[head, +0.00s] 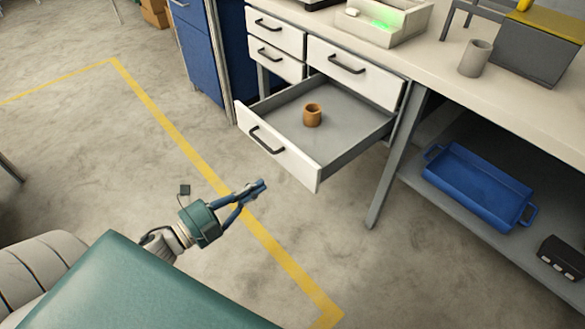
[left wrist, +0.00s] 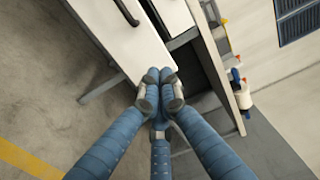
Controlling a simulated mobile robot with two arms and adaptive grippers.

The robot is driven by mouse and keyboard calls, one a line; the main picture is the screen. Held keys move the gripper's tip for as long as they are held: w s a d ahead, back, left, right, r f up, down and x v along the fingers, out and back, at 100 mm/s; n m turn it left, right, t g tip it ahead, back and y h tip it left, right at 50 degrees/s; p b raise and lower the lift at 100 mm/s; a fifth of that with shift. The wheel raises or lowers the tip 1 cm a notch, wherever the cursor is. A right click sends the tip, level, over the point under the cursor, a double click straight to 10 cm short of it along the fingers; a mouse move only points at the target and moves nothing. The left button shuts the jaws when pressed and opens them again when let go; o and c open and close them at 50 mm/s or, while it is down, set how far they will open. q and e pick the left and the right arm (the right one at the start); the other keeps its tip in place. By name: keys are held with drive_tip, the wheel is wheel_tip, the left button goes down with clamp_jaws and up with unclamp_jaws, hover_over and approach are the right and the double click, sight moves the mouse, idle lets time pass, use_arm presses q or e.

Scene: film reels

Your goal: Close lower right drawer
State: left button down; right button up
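The lower right drawer (head: 275,142) is pulled well out from the white drawer unit under the bench. Its white front has a dark bar handle (head: 265,140), and a small brown cup (head: 312,115) stands inside it. My left gripper (head: 260,186) is in front of the drawer and a little apart from its front in the head view. Its blue fingers are together with nothing visible between them; the left wrist view also shows the fingertips (left wrist: 160,88) meeting. A white drawer front (left wrist: 118,35) with a dark handle lies beyond them there. My right gripper is not seen.
The drawer above (head: 355,72) and the two at left (head: 275,35) look shut. A bench leg (head: 390,180) stands right of the open drawer. A blue tray (head: 478,186) lies on the lower shelf. The floor before the drawer is clear, with a yellow line (head: 190,165).

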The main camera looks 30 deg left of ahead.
sight(300, 159)
use_arm(q)
drive_tip(key=x, duration=1.1)
drive_tip(key=shift+w, duration=0.35)
drive_tip(key=shift+w+d, duration=0.1)
drive_tip(key=shift+w, duration=0.05)
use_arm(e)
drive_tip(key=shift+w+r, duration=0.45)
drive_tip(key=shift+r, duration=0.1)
